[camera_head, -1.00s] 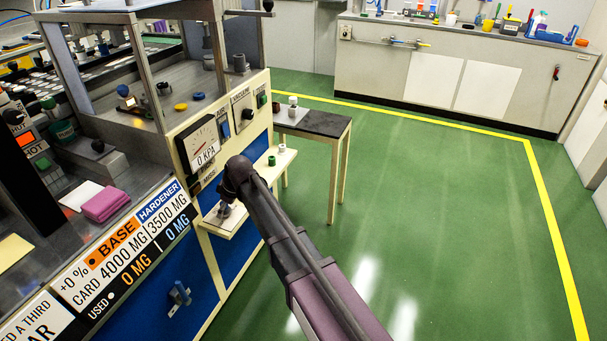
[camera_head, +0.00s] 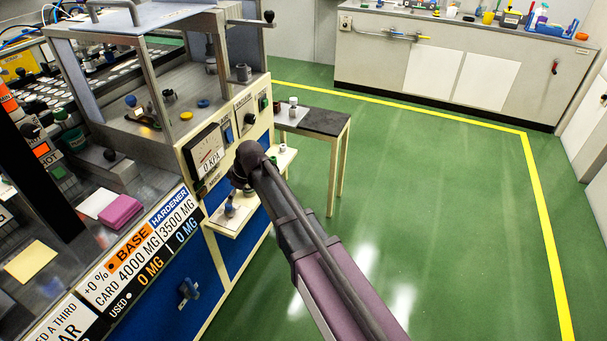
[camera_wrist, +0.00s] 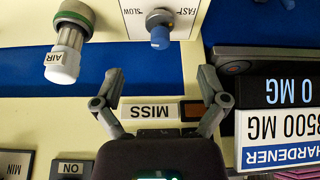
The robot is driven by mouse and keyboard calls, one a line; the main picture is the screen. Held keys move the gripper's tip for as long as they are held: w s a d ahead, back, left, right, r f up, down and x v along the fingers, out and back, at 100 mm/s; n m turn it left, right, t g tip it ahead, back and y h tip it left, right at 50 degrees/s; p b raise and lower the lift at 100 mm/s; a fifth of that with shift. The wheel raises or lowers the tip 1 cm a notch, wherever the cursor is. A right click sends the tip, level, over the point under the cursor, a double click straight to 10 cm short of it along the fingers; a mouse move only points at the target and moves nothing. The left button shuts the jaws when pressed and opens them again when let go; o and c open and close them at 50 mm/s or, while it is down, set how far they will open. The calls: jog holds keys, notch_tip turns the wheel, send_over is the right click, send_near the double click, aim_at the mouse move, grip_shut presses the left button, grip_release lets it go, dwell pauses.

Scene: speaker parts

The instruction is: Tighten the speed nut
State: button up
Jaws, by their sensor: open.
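A blue knob with a grey, ridged collar (camera_wrist: 160,32) stands on a white plate marked FAST and SLOW in the wrist view, which is upside down; I take it as the speed nut. My gripper (camera_wrist: 160,74) is open and empty. The knob is centred between the finger directions, beyond the fingertips and apart from them. In the head view my arm's end is at the front of the machine, above a small cream shelf (camera_head: 221,224). The knob cannot be made out there.
A dark box with a HARDENER label (camera_wrist: 275,110) is close to the right finger. A MISS label (camera_wrist: 152,111) lies behind the fingers. Green floor (camera_head: 455,220) is open at right.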

jog(key=s+d+r+m+p, duration=0.1)
jog(key=d+r+m+p, duration=0.1)
jog(key=d, duration=0.5)
jog(key=s+d+r+m+h+p, duration=0.1)
jog(key=s+d+r+m+p, duration=0.1)
jog(key=d+r+p, duration=0.2)
jog(key=s+d+r+m+h+p, duration=0.1)
jog(key=d+r+m+p, duration=0.1)
jog(key=d, duration=0.8)
jog(key=shift+s+r+p, duration=0.35)
jog(key=shift+r+p, duration=0.5)
jog(key=shift+p, duration=0.15)
jog(key=n+t+y+b, duration=0.1)
jog(key=n+y+b, duration=0.1)
jog(key=n+b, duration=0.35)
send_near(231, 207)
notch_tip(231, 207, up, 2)
jog(key=m+b, duration=0.1)
jog(key=m, duration=0.1)
jog(key=shift+s+d+r, duration=0.1)
jog(key=shift+d+r, duration=0.05)
jog(key=shift+d, duration=0.15)
jog(key=shift+f, duration=0.2)
jog(key=b+x, duration=1.3)
jog(key=shift+f, duration=0.3)
